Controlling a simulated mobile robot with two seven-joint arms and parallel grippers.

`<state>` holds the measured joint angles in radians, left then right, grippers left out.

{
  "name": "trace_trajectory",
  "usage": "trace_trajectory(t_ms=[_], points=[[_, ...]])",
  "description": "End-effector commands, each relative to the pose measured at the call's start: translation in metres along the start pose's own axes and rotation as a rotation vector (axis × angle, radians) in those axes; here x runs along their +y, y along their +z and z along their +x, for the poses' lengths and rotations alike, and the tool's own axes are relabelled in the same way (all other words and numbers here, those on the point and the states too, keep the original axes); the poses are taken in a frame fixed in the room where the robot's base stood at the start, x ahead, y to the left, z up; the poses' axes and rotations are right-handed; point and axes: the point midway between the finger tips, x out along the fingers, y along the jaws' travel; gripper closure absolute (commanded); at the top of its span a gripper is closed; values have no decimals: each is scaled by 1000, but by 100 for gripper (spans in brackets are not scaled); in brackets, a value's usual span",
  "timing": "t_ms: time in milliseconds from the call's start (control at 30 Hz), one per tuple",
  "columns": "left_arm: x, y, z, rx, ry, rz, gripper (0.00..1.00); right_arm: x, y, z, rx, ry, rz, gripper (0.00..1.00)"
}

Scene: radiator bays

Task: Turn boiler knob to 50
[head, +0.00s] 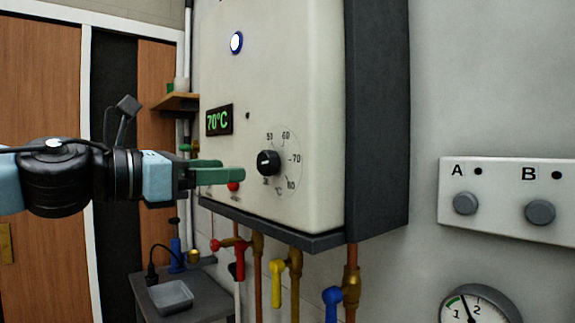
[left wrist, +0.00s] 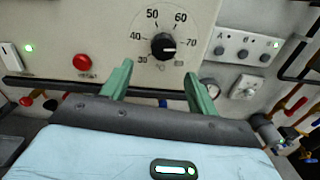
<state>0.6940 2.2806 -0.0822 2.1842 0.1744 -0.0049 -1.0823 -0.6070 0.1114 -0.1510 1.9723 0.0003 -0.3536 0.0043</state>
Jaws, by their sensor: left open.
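The boiler knob (head: 268,162) is a small black knob on the white front of the boiler (head: 290,80), inside a printed dial. It also shows in the left wrist view (left wrist: 163,46), where a pale mark on its right side points near 70. The green display (head: 218,120) reads 70°C. My left gripper (head: 230,169) has green fingers and comes in from the left, close before the knob. In the left wrist view its fingers (left wrist: 158,70) stand apart, with the knob beyond and between them, not gripped. My right gripper is out of view.
A red button (left wrist: 82,62) sits left of the knob. Red, yellow and blue valves (head: 278,275) hang on pipes below the boiler. A panel (head: 505,185) with knobs A and B and a gauge (head: 478,305) are at the right. A small table (head: 195,300) stands below left.

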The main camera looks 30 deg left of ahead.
Motion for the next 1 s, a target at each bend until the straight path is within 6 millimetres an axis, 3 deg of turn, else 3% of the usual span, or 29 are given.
trace_trajectory(t_ms=[367,1000], points=[[-3,7,1,0,6,40,40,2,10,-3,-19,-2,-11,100],[-2,6,69,1,6,38,40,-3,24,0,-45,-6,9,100]])
